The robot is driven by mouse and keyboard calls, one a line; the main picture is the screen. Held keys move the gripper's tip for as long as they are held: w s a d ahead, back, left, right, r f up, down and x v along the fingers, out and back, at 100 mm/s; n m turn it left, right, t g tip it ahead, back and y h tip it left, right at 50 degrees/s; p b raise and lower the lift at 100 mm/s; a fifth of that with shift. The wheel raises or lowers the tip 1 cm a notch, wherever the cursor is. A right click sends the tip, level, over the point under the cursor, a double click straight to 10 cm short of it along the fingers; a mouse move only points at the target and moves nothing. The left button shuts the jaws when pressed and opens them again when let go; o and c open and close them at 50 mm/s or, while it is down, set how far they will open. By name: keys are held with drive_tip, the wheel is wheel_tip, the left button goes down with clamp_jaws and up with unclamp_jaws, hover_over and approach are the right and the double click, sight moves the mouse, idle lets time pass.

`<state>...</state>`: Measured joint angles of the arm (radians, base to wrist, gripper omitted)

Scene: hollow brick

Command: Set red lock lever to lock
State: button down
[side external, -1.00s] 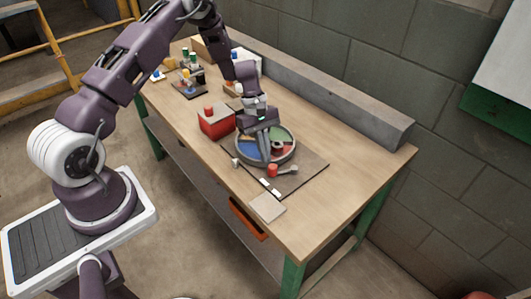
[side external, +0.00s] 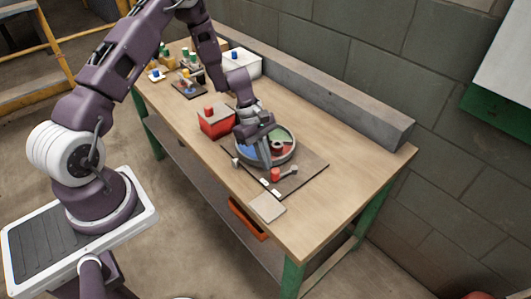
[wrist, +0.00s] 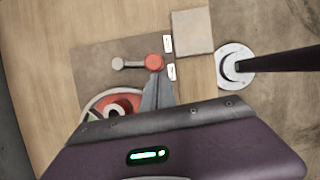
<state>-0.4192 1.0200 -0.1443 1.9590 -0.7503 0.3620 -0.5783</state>
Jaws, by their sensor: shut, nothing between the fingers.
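The lock lever has a red knob (side external: 275,174) and a grey pivot end (side external: 294,170), and lies on the dark board near the front corner. In the wrist view the red knob (wrist: 154,62) is right of the grey pivot (wrist: 118,64). Two small white labels (wrist: 168,44) (wrist: 172,72) sit on the board just beyond the knob; their text is too small to read. My gripper (side external: 267,165) is shut and empty, pointing down beside the red knob. In the wrist view its fingertips (wrist: 157,78) are just below the knob; contact is unclear.
A grey-rimmed round tray (side external: 294,151) with coloured sectors stands right behind my fingers. A red box (side external: 214,122) with a red button is to its left. A pale square plate (side external: 267,207) lies at the table's front edge. The table's right end is clear.

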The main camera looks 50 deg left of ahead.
drive_tip(key=shift+s+d, duration=0.3)
drive_tip(key=shift+d, duration=0.35)
drive_tip(key=shift+s+d, duration=0.25)
drive_tip(key=shift+d, duration=0.4)
drive_tip(key=shift+s+d, duration=0.1)
drive_tip(key=shift+d, duration=1.25)
drive_tip(key=s+a, duration=0.1)
drive_tip(key=s+a+r, duration=0.1)
drive_tip(key=a, duration=0.1)
drive_tip(key=shift+s+a, duration=0.3)
drive_tip(key=shift+s, duration=0.05)
drive_tip(key=s+v, duration=0.1)
drive_tip(key=v, duration=0.7)
drive_tip(key=shift+s+d+r, duration=0.3)
drive_tip(key=shift+s+r, duration=0.1)
drive_tip(key=shift+r, duration=0.05)
